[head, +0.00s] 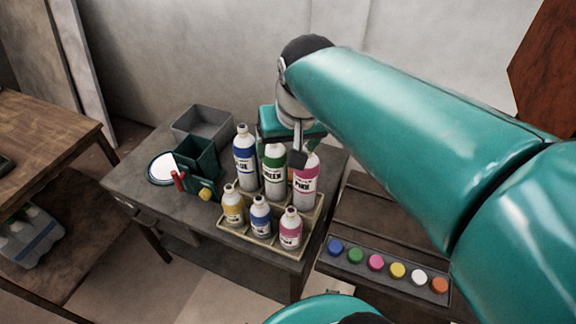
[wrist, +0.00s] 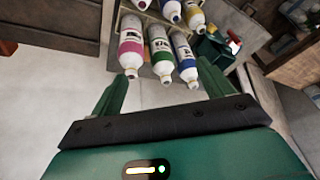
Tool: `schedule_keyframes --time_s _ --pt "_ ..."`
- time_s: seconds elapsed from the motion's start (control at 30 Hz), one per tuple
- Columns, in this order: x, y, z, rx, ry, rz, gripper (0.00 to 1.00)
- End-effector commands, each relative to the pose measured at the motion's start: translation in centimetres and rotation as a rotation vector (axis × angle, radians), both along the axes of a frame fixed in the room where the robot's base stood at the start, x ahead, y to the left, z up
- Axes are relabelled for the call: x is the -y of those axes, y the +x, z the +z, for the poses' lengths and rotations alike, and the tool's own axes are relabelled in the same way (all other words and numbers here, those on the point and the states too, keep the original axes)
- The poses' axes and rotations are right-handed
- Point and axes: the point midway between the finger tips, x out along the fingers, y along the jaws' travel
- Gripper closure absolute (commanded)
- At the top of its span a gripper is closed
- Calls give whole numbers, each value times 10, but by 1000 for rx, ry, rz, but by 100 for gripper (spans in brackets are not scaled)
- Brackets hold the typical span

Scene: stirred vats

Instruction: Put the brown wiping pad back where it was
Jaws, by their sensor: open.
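I cannot make out a brown wiping pad in either view. My gripper (wrist: 162,72) is open, with nothing between its two green fingers. In the head view my gripper (head: 297,155) hangs pointing down by the back right of a bottle crate (head: 276,246), partly hidden behind the pink bottle. The tall blue (head: 245,157), green (head: 274,172) and pink (head: 306,181) bottles stand upright in the crate's back row. In the wrist view the pink (wrist: 130,46), green (wrist: 161,48) and blue (wrist: 184,55) bottles lie ahead of the fingers.
On the same table (head: 135,190) are a grey bin (head: 203,128), a dark green caddy (head: 199,161) and a white blue-rimmed plate (head: 163,168). Smaller bottles fill the crate's front row. A strip of coloured caps (head: 376,262) lies right. A wooden table (head: 45,135) stands left.

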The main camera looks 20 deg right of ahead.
Motion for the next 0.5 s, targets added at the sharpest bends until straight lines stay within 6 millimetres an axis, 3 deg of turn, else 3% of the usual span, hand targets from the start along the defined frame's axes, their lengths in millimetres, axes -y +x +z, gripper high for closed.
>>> schedule_keyframes --time_s 0.03,0.2,0.33,0.5 --pt "-4 -18 0 31 -13 27 20" --pt "-12 -60 -12 110 -53 103 20" --pt "-14 -76 -19 143 -72 134 20" --pt "-15 -80 -22 151 -77 144 20"
